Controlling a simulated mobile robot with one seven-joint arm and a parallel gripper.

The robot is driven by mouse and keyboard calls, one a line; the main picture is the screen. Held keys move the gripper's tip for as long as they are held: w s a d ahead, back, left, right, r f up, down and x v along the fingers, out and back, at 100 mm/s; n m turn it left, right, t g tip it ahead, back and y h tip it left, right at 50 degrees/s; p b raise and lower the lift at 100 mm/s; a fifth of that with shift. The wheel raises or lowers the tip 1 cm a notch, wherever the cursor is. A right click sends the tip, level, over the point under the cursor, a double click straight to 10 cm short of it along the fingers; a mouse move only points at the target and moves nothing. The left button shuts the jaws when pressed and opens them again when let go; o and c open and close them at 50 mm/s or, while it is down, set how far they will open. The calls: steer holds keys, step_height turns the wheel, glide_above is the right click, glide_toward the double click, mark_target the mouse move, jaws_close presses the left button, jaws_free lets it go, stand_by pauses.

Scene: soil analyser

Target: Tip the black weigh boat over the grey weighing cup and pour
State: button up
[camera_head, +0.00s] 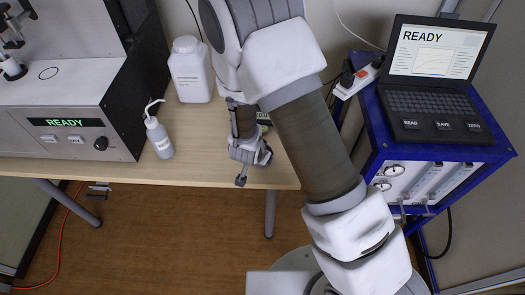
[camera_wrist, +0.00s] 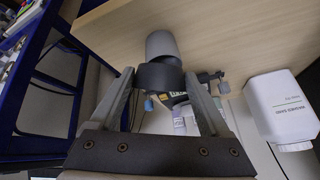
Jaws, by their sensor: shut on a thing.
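My gripper (camera_wrist: 160,80) is shut on the black weigh boat (camera_wrist: 158,76), which sits between its two fingertips in the wrist view. The grey weighing cup (camera_wrist: 161,44) shows just beyond the boat, overlapped by it in the picture. I cannot tell whether they touch or whether anything is in either. In the head view my gripper (camera_head: 248,152) is above the front part of the wooden bench, small and partly covered by my arm. The boat and cup cannot be made out there.
A large white bottle (camera_head: 190,70) and a grey wash bottle (camera_head: 158,134) stand left of my gripper on the bench (camera_head: 200,172). The analyser (camera_head: 70,120) reads READY. A blue cart (camera_head: 440,155) with a laptop (camera_head: 434,75) stands right. The white bottle also shows in the wrist view (camera_wrist: 280,108).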

steer(key=shift+s+a+f+t+h, duration=0.15)
steer(key=shift+s+f+t+h, duration=0.1)
steer(key=shift+f+t+h, duration=0.15)
steer(key=shift+f+n+t+h+b, duration=0.15)
steer(key=shift+n+t+h+b, duration=0.15)
steer(key=shift+t+h+b, duration=0.45)
steer(key=shift+r+t, duration=0.2)
steer(key=shift+t, duration=0.15)
steer(key=shift+w+r+p, duration=0.1)
steer(key=shift+r+p, duration=1.45)
steer(key=shift+r, duration=0.1)
steer(key=w+d+r+n+y, duration=0.1)
steer(key=w+d+r, duration=0.4)
steer(key=w, duration=0.1)
steer(key=shift+d+r+n+t, duration=0.15)
steer(key=shift+d+n+t, duration=0.15)
steer(key=shift+n, duration=0.1)
steer(key=d+r, duration=0.2)
steer(key=d, duration=0.1)
steer(key=w+d+r+n+y, duration=0.1)
steer(key=d+r, duration=0.1)
steer(key=w+d+r+n+y, duration=0.1)
steer(key=d+r, duration=0.1)
steer(key=d, duration=0.1)
steer(key=shift+w+d, duration=0.1)
steer(key=shift+d, duration=0.2)
steer(key=shift+d+r+n+y, duration=0.3)
steer(key=shift+d+r+y, duration=0.1)
steer(key=shift+d, duration=0.15)
